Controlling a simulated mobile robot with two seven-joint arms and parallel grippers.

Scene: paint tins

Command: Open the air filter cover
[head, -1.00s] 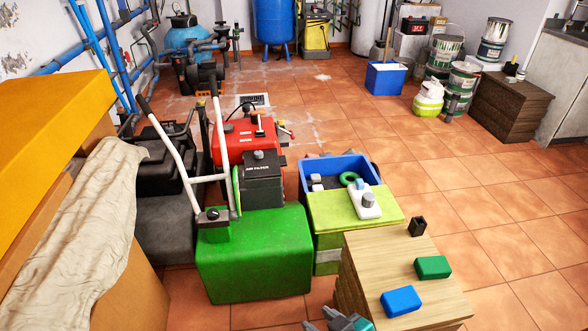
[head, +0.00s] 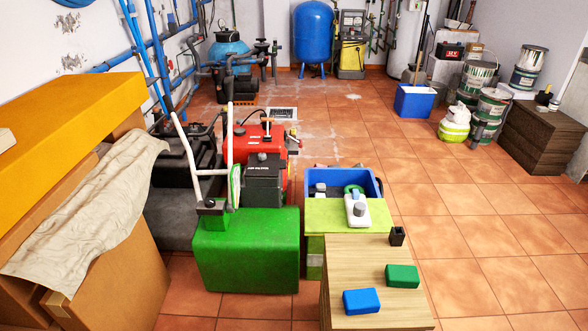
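The air filter cover (head: 263,182) is a black box with white lettering on its front. It sits shut, with a dark knob (head: 262,157) on top, between the red engine (head: 255,136) and the green housing (head: 247,252) of a machine with a white handle frame (head: 229,150). A green panel (head: 236,184) stands at the cover's left side. Neither of my grippers shows in the head view.
A wooden stand (head: 373,262) at front right holds a blue block (head: 361,301), a green block (head: 402,276) and a small black holder (head: 397,236). A blue crate (head: 372,185) stands behind it. Cartons under a cloth (head: 95,195) fill the left. Tiled floor (head: 470,230) is open at right.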

